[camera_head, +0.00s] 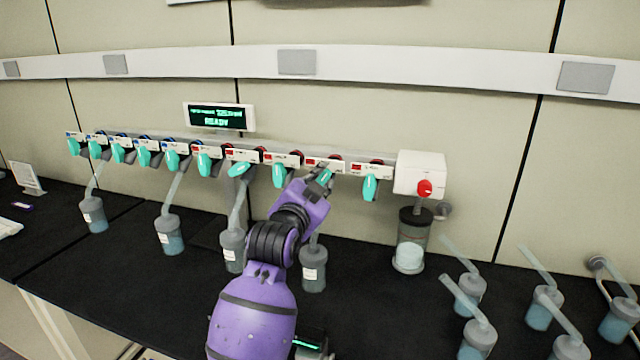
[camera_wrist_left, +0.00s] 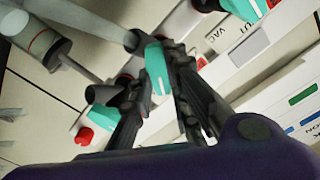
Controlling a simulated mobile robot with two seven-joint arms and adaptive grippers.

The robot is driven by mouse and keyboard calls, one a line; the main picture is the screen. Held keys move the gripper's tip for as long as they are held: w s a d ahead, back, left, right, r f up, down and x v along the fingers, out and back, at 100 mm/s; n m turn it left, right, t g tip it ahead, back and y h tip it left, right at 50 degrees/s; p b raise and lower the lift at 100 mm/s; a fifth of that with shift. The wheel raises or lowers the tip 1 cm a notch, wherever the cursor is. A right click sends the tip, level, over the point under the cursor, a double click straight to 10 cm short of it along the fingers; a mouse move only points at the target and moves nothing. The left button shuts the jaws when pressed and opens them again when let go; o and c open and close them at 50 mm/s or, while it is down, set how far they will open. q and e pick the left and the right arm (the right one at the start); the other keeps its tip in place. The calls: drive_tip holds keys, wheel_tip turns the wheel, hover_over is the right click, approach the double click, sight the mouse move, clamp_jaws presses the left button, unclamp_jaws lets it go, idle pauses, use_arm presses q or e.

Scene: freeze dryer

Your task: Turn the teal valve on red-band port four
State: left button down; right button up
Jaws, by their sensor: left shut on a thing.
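A manifold rail carries a row of teal valves under port labels, blue-marked at the left and red-marked at the right. The fourth red-marked port (camera_head: 325,164) has a teal valve (camera_head: 325,177) with a tilted handle. My left gripper (camera_head: 318,183) is at this valve, its fingers closed around the handle. In the left wrist view the teal handle (camera_wrist_left: 157,66) sits between the dark fingers (camera_wrist_left: 155,85). The fingers hide part of it. Neighbouring red-port valves (camera_head: 279,175) and (camera_head: 370,187) hang down; the second red-port valve (camera_head: 239,170) is turned more sideways. My right gripper is not seen.
A white box with a red knob (camera_head: 425,188) ends the rail at the right, above a clear cylinder (camera_head: 409,258). Several flasks (camera_head: 313,268) hang below the ports. More flasks (camera_head: 479,334) stand at the right. A display (camera_head: 218,116) reads READY.

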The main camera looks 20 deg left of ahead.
use_arm(q)
drive_tip(key=n, duration=0.4)
drive_tip(key=shift+n, duration=0.3)
drive_tip(key=n, duration=0.5)
drive_tip(key=shift+a, duration=0.1)
drive_tip(key=n, duration=0.5)
drive_tip(key=shift+a, duration=0.1)
drive_tip(key=shift+f+n, duration=0.15)
drive_tip(key=shift+n, duration=1.85)
drive_tip(key=c, duration=1.7)
unclamp_jaws()
drive_tip(key=shift+s, duration=0.1)
